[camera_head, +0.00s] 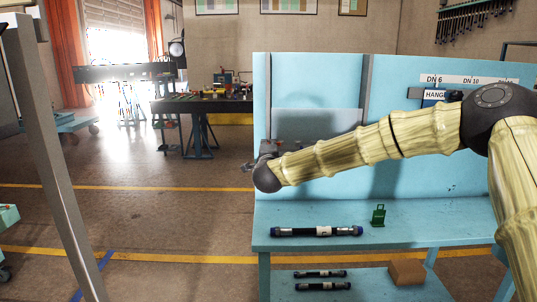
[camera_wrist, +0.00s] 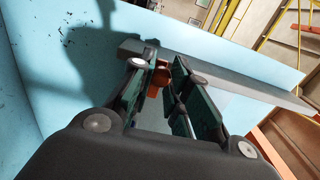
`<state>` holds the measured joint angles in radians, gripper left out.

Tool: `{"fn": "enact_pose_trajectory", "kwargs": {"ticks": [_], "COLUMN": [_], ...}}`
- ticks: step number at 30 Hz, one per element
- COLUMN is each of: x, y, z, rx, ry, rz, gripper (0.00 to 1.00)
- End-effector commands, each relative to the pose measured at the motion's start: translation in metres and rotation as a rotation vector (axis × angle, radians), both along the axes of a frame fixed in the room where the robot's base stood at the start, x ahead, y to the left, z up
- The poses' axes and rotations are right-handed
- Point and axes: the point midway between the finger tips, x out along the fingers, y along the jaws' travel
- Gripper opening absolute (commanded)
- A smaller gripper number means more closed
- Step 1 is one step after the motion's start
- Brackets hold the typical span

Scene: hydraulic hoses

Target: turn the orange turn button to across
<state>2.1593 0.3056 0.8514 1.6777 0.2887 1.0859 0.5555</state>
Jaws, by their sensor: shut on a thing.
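The orange turn button (camera_wrist: 160,78) shows in the wrist view between the fingers of my gripper (camera_wrist: 161,66). Its outer parts are covered by the fingers, and I cannot tell which way it is turned. My gripper is shut on it, close to a grey strip (camera_wrist: 240,86) on the blue panel. In the head view my gripper (camera_head: 258,160) is at the left edge of the blue panel, small and partly hidden by my wrist; the button cannot be made out there.
The blue bench (camera_head: 420,232) holds a dark hose (camera_head: 290,232) and a green stand (camera_head: 378,215). Two short hoses (camera_head: 320,274) and a brown box (camera_head: 407,272) lie on the lower shelf. A grey post (camera_head: 55,150) stands left. Open floor (camera_head: 170,225) lies between.

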Motion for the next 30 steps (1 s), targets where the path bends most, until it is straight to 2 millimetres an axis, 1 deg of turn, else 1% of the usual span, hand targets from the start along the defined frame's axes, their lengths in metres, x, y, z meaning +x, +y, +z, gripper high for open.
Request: {"fn": "enact_pose_trajectory", "kwargs": {"ticks": [1,17,18,20,21,30], "x": [0.0001,0.0001,0.0001,0.0001,0.0001,-0.0007], "y": [-0.0014,-0.0014,-0.0014,-0.0013,-0.0012,-0.0004], "z": [-0.0034,-0.0025,-0.0025,-0.0024,-0.0022,-0.0009], "rx": [0.01,0.029,0.029,0.029,0.029,0.029], "ry": [0.003,0.003,0.003,0.003,0.003,0.001], "rz": [-0.002,-0.002,-0.002,-0.002,-0.002,-0.001], "gripper": [0.0,0.0,0.25,0.36,0.39,0.39]}}
